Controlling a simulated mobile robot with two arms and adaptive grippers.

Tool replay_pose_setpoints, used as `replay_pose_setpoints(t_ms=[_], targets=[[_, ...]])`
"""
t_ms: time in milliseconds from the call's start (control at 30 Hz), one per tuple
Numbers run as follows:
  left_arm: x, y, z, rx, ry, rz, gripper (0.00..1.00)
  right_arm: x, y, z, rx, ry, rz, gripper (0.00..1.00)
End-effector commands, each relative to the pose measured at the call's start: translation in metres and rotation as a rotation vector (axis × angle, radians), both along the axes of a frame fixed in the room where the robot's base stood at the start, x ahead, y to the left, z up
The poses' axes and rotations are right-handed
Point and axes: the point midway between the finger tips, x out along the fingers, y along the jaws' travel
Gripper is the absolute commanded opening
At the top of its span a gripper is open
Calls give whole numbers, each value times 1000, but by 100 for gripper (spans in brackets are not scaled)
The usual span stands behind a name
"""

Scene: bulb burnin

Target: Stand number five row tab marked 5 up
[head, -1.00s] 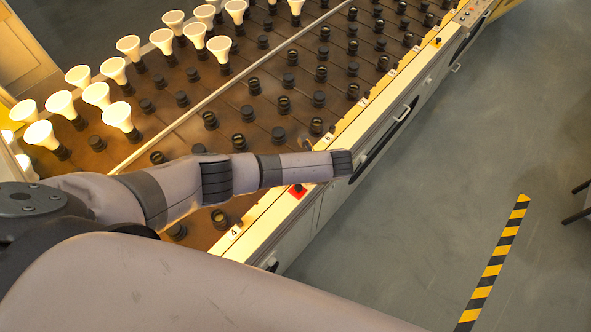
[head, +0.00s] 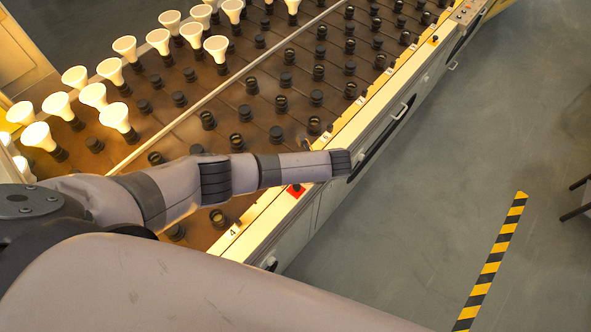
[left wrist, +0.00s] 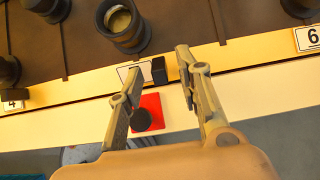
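In the left wrist view, a white label plate (left wrist: 125,73) sits on the yellow front rail between the 4 label (left wrist: 12,105) and the 6 label (left wrist: 308,37). My finger covers part of it, so its digit is unreadable. A small black block (left wrist: 158,71) stands at its right end. My left gripper (left wrist: 160,62) is open, its fingers on either side of the block, with gaps visible. Whether the tab lies flat or is tilted is unclear. In the head view my left arm hides this tab and the gripper. My right gripper is not in view.
A red square (left wrist: 157,100) with a black knob lies beside the label; it also shows in the head view (head: 296,190). Sockets, one near the fingers (left wrist: 122,22), fill the brown rack. Lit bulbs (head: 115,116) stand at the far left.

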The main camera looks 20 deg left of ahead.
Motion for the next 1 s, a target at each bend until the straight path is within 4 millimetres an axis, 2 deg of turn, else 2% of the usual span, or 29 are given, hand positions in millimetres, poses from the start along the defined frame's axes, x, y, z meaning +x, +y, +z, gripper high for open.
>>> replay_pose_setpoints(t_ms=[133,233,500,700,1000], targets=[[-1,-4,5,-2,0,-1,32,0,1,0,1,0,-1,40],[-3,-12,16,-4,-1,-2,32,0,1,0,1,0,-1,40],[-14,-44,63,-4,-2,-3,32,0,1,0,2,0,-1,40],[-20,-61,89,-2,0,-2,32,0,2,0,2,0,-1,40],[-23,-66,98,0,0,0,32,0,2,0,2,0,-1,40]])
